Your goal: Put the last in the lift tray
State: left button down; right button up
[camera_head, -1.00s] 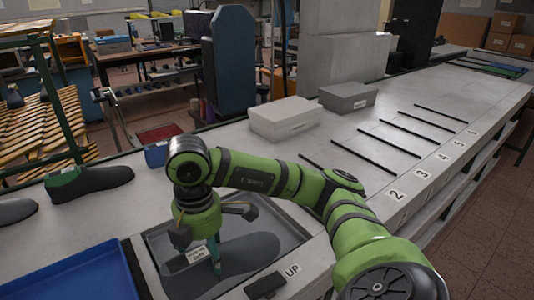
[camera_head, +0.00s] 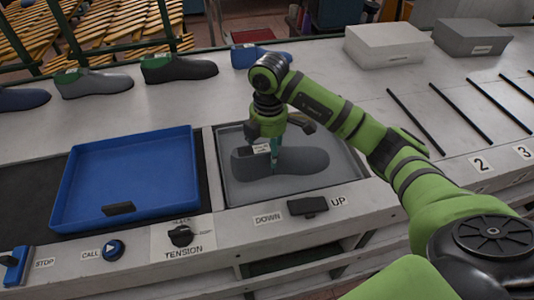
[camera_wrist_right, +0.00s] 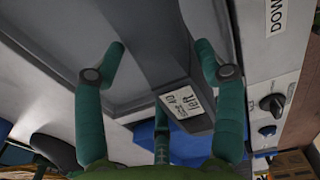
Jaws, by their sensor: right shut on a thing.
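A dark grey last (camera_head: 303,162) with a white label is in my right gripper (camera_head: 275,165), whose arm comes in from the right. It is over the grey recessed tray (camera_head: 345,190) beside the DOWN and UP switch, within the tray's outline. I cannot tell whether it touches the floor. In the right wrist view, the teal fingers of the right gripper (camera_wrist_right: 160,95) are around the dark last (camera_wrist_right: 160,62), its label reading "40" and apparently "left". My left gripper is not in view.
A blue tray (camera_head: 75,195) stands left of the grey tray. Several shoe lasts, one dark with a green top (camera_head: 180,70), stand along the back. Grey boxes (camera_head: 388,46) and black dividers (camera_head: 415,120) are to the right. A black UP/DOWN switch (camera_head: 308,206) is on the front edge.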

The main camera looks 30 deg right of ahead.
jog(key=shift+w+f, duration=0.25)
jog(key=shift+w, duration=0.2)
notch_tip(320, 180, down, 3)
jog(key=shift+f+p, duration=0.1)
jog(key=shift+p, duration=0.7)
jog(key=shift+f, duration=0.4)
jog(key=shift+f, duration=0.1)
jog(key=o, duration=1.7)
